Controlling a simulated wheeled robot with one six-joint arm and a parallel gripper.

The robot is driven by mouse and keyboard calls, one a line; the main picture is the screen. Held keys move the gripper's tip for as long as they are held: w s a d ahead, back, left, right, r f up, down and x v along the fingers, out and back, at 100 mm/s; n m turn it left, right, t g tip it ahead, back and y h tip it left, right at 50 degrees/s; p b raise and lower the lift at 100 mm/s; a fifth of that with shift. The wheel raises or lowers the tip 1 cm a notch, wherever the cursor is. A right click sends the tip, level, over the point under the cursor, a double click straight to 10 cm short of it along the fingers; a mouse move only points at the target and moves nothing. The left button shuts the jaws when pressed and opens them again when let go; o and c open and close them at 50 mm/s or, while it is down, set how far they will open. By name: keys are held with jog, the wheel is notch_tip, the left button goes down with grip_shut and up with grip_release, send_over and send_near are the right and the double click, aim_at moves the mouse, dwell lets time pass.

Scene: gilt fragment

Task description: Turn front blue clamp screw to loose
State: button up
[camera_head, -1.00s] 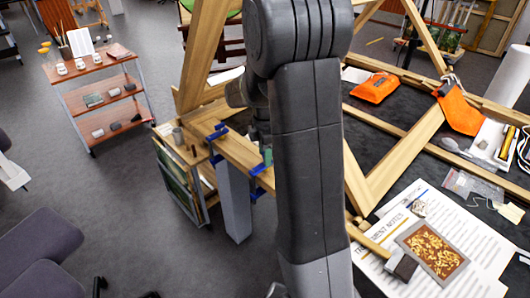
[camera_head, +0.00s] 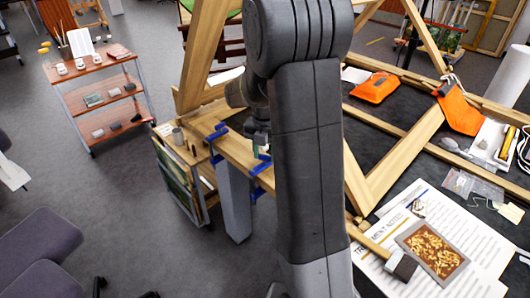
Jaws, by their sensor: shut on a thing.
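The front blue clamp (camera_head: 257,193) grips the edge of a wooden beam (camera_head: 234,149), just left of my arm. Its upper blue part (camera_head: 263,157) shows right beside my gripper (camera_head: 260,146). My gripper is small and dark here and partly hidden behind my arm. It is shut on the clamp's screw, though the fingertips and the exact contact are hard to make out. A second blue clamp (camera_head: 218,131) sits farther back on the same beam, apart from my gripper.
A grey post (camera_head: 235,200) stands under the beam. A rack of framed pictures (camera_head: 182,185) is left of it. Tall wooden frame bars (camera_head: 203,50) rise behind. The dark table (camera_head: 385,135) at right holds an orange pouch (camera_head: 375,87) and papers (camera_head: 450,225).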

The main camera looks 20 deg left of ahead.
aim_at(264, 155)
jog(key=shift+r+n+p, duration=0.2)
jog(key=shift+n+p, duration=0.1)
jog(key=shift+n, duration=0.6)
jog(key=shift+r+n+p, duration=0.15)
jog(key=shift+n+p, duration=0.65)
jog(key=shift+p, duration=0.35)
jog(key=n+p, duration=0.1)
jog(key=p, duration=0.3)
jog(key=shift+n, duration=0.3)
jog(key=shift+p, duration=0.7)
jog(key=shift+f+n+p, duration=0.25)
jog(key=shift+n+p, duration=0.35)
jog(key=shift+p, duration=0.6)
jog(key=o, duration=1)
notch_tip(264, 155, up, 14)
jog(key=b, duration=0.1)
jog(key=shift+f, duration=0.15)
